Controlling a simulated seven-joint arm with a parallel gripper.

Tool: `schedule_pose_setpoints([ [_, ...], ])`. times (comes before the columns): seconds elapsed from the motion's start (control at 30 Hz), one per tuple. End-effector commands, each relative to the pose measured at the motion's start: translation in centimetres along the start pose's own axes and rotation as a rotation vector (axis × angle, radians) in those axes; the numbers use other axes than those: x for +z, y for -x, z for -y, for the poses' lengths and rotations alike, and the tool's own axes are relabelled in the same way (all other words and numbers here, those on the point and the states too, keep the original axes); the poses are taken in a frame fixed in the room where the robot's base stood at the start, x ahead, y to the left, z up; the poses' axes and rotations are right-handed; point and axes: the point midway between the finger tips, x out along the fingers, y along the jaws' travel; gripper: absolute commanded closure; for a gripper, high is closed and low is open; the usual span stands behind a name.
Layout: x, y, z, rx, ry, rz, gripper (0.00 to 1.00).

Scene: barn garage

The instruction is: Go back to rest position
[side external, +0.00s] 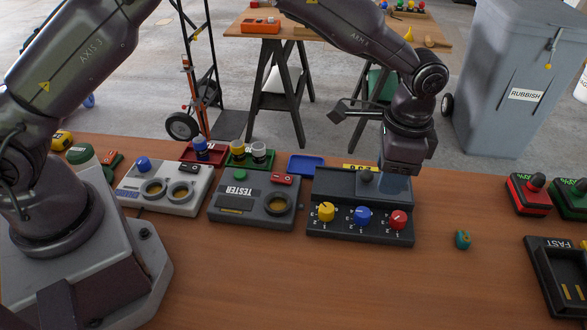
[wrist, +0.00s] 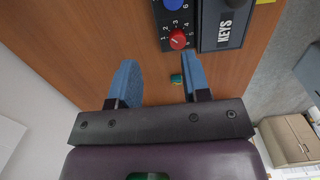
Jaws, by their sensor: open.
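My gripper (side external: 395,185) is above the right end of the dark panel with a yellow, a blue and a red knob, and its blue fingers point down. In the wrist view my gripper (wrist: 160,78) shows two blue fingers spread apart, with nothing held between them. The red knob (side external: 398,219) and the blue knob (side external: 362,215) are at the front of the panel (side external: 330,229). A small teal object (side external: 463,239) lies on the table to the right of the panel; in the wrist view it (wrist: 176,79) appears beside the right finger, below it.
A tester box (side external: 240,207) and a light grey box (side external: 135,197) stand left of the panel. Red and green switch boxes (side external: 525,197) and a dark FAST box (side external: 550,260) are at the right. The wooden table (side external: 330,285) is clear in front. A rubbish bin (side external: 510,90) stands behind.

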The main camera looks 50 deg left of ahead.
Motion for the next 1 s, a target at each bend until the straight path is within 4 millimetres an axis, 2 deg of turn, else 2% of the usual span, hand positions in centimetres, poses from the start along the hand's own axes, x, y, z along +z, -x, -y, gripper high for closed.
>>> schedule_pose_setpoints([
  [0.03,1.6,1.6,0.2,-0.006,0.039,-0.005,0.56],
  [0.17,5.5,5.0,0.5,-0.019,0.144,-0.027,0.56],
  [0.3,10.6,8.7,0.6,-0.036,0.266,-0.066,0.56],
  [0.5,18.0,12.6,-0.1,-0.06,0.435,-0.141,0.56],
  [0.8,28.2,15.1,-2.7,-0.095,0.656,-0.296,0.56],
  [1.0,32.5,15.8,-4.2,-0.129,0.742,-0.412,0.56],
])
